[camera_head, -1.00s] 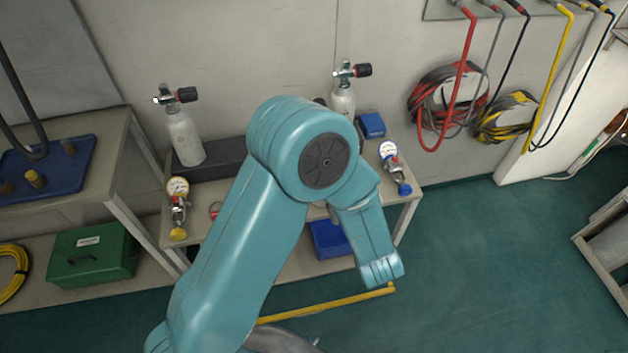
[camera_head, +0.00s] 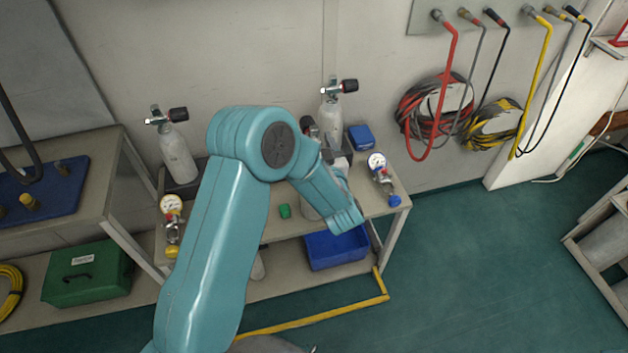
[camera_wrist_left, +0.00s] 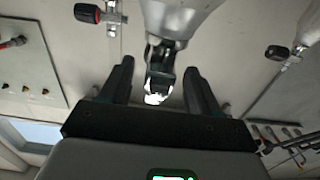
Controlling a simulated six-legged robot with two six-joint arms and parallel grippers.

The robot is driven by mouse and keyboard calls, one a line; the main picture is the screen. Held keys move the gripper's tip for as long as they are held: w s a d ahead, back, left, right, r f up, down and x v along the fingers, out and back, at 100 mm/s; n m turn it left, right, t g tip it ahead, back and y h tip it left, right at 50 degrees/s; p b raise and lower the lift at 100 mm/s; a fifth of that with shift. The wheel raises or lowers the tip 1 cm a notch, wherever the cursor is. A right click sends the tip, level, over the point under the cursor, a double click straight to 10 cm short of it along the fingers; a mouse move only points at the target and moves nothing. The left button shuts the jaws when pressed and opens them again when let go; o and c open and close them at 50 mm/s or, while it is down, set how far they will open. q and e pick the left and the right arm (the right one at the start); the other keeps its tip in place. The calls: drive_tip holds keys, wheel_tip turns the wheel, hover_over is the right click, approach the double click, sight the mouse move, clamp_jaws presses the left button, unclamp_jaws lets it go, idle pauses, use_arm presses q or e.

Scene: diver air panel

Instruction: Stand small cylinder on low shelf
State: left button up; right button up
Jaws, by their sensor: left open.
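In the left wrist view, a grey cylinder body (camera_wrist_left: 182,18) hangs valve-down in an upside-down picture. My left gripper (camera_wrist_left: 157,72) is open, with its dark fingers apart on either side of the valve. No contact can be made out. In the head view the fingers are hidden by the arm. The low shelf (camera_head: 287,278) lies under the bench. My right gripper is not in view.
Two white cylinders (camera_head: 177,157) (camera_head: 330,114) stand at the back of the bench. A blue bin (camera_head: 335,250) occupies the low shelf's right end. A green case (camera_head: 86,275) sits left.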

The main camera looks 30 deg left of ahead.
use_arm(q)
drive_tip(key=shift+x, duration=0.95)
drive_tip(key=shift+d, duration=0.15)
drive_tip(key=shift+c, duration=1.2)
clamp_jaws()
drive_tip(key=shift+f, duration=0.1)
